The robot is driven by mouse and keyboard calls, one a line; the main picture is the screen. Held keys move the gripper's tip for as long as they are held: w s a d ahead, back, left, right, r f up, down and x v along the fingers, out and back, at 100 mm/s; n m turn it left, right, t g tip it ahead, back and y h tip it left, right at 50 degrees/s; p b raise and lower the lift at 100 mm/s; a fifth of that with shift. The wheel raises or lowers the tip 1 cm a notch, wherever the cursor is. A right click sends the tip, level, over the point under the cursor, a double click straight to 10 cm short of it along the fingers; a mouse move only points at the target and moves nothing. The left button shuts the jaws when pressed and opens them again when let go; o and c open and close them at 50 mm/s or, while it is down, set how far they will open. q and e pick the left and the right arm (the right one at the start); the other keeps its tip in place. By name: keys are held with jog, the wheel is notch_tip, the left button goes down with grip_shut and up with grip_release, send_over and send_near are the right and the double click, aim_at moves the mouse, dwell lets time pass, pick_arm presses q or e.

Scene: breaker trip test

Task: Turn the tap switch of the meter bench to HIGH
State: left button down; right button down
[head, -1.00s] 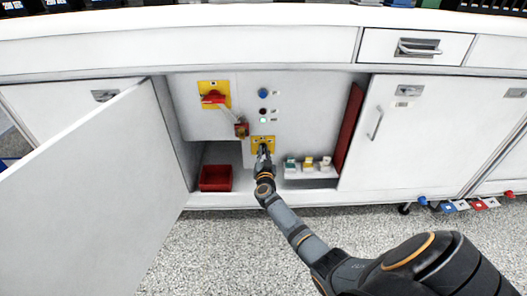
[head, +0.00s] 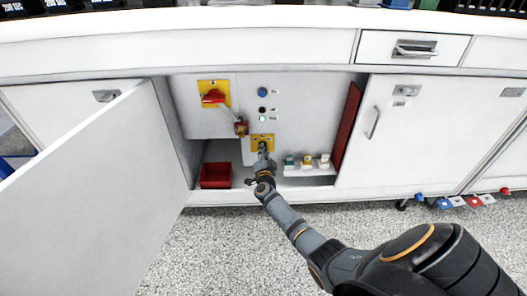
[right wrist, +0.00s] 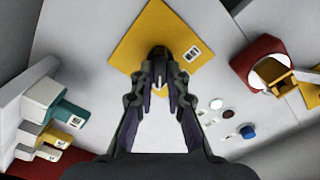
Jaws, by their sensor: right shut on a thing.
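The tap switch is a black knob (right wrist: 159,53) on a yellow plate (right wrist: 132,42). In the head view the yellow plate (head: 263,138) sits low on the white panel inside the open cabinet. My right gripper (head: 263,150) reaches up to it and covers most of the knob. In the right wrist view the fingers of my right gripper (right wrist: 160,78) are shut on the knob, one on each side. The labels around the knob are too small to read, so I cannot tell its setting. My left gripper is not in view.
A blue button (head: 262,92) and a lit green lamp (head: 262,119) sit above the switch. A red bin (head: 216,176) stands below left. The open door (head: 90,190) fills the left.

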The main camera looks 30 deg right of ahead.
jog(key=shift+f, duration=0.1)
dwell(0.3)
jog(key=c, duration=1.3)
grip_release()
jog(key=shift+c, duration=0.2)
jog(key=v, duration=1.2)
jog(key=shift+s, duration=0.1)
